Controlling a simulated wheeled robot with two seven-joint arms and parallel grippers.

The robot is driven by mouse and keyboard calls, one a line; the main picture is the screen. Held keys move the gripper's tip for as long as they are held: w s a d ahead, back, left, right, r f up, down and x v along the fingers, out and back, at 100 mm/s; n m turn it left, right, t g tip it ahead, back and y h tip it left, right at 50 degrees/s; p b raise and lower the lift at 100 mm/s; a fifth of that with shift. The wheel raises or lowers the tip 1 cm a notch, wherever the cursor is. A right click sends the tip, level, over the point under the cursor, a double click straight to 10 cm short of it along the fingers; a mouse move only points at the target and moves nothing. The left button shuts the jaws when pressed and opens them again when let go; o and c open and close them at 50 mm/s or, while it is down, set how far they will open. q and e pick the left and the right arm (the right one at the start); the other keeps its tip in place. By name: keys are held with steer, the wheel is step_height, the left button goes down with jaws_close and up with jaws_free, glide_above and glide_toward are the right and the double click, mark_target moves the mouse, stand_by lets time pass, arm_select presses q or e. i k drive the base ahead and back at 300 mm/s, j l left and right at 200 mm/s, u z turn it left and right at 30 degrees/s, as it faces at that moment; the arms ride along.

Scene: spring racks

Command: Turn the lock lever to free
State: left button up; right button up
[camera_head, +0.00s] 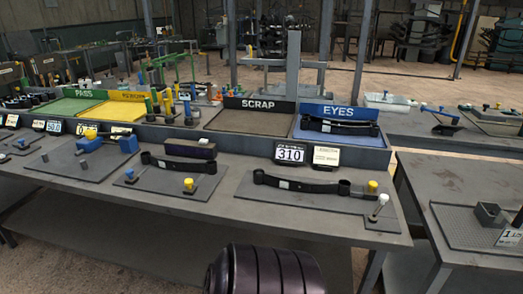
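A lever with a white knob (382,200) stands tilted at the right end of the front bench. It is beside a grey plate (300,205) that carries a black leaf spring (300,184). A yellow knob (372,187) stands at that spring's right end. I cannot tell which of these is the lock lever, or its lock position. Neither of my grippers is in view. A dark rounded part at the bottom centre seems to be mine.
The front bench (215,212) also holds a second spring (185,164) and a display reading 310 (290,154). Behind are trays marked SCRAP (250,122) and EYES (340,137). A gap separates the bench from a right-hand table (450,195).

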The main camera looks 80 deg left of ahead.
mark_target(384, 198)
steer(key=u, duration=2.75)
